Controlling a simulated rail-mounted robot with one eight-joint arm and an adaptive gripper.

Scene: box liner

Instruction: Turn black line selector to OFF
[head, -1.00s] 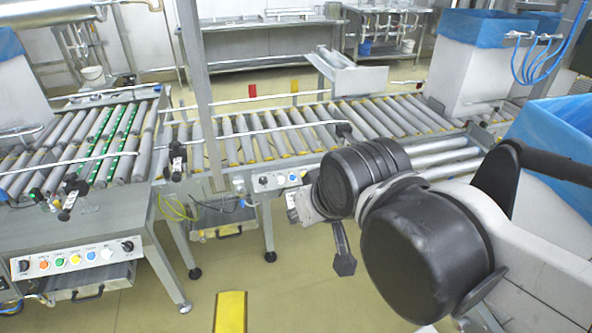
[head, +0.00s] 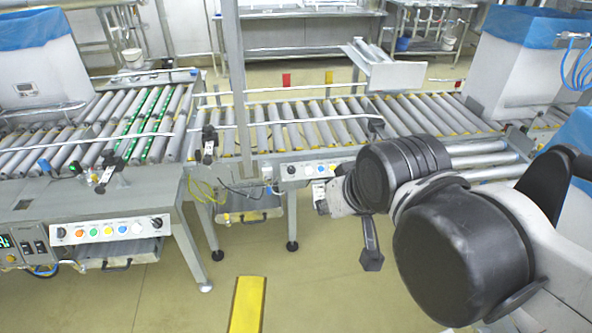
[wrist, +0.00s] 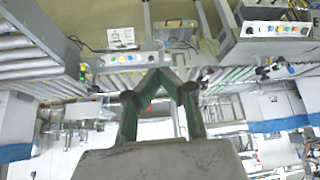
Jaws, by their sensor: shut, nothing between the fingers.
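Black selector knobs show on two control panels in the head view. The left panel (head: 112,228) has a black knob (head: 62,233) at its left end and another (head: 158,222) at its right end, with coloured buttons between. The middle panel (head: 308,168) has a black knob (head: 291,170) at its left end. I cannot read labels or knob positions. In the wrist view my gripper (wrist: 158,72) is shut and empty, its dark green fingers meeting at the tips. It appears apart from the panels.
Roller conveyors (head: 300,122) run behind the panels. A metal post (head: 236,90) stands in front of them. A yellow floor marking (head: 247,305) lies on clear floor below. Blue-lined bins stand at both sides.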

